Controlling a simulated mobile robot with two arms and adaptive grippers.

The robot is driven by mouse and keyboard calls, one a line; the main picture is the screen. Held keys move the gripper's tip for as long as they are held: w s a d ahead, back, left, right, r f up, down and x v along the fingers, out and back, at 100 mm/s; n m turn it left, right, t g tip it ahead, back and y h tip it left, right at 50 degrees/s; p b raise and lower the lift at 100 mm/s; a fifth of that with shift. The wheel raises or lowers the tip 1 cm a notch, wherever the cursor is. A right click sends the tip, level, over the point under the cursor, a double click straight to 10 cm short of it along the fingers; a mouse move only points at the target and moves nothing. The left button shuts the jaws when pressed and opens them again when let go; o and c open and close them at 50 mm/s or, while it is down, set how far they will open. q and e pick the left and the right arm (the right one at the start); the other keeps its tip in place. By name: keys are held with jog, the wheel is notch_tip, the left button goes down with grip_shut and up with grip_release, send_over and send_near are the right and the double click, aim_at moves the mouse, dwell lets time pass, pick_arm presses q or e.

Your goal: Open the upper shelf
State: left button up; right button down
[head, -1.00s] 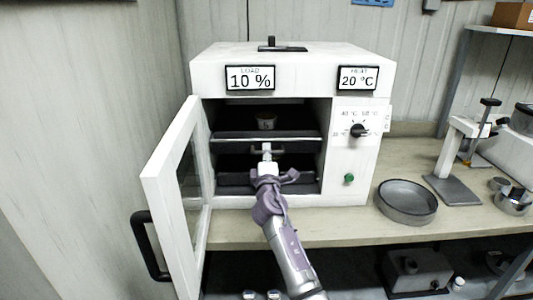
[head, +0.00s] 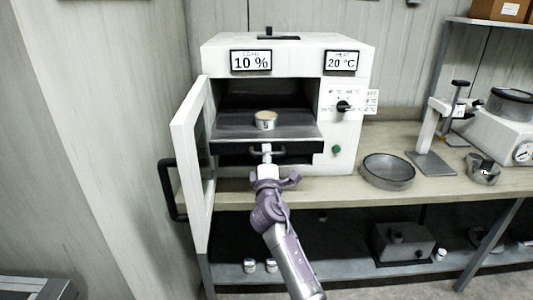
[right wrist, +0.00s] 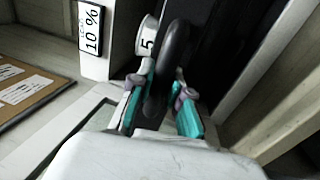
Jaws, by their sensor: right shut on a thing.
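The white oven (head: 290,55) stands on the bench with its door (head: 192,165) swung open to the left. Its upper shelf (head: 290,130) is a dark tray that sticks out through the opening. The lower part of the oven is mostly hidden beneath the shelf. My left gripper is not in view.
The open door with its black handle (head: 168,190) stands left of my right arm. A round pan (head: 388,171), a stand (head: 432,150) and a scale (head: 505,125) occupy the bench to the right. A grey box (head: 402,243) sits on the rack below.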

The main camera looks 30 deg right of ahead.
jog(key=shift+s+a, duration=0.1)
dwell(0.3)
jog(key=c, duration=1.1)
grip_release()
jog(key=v, duration=1.2)
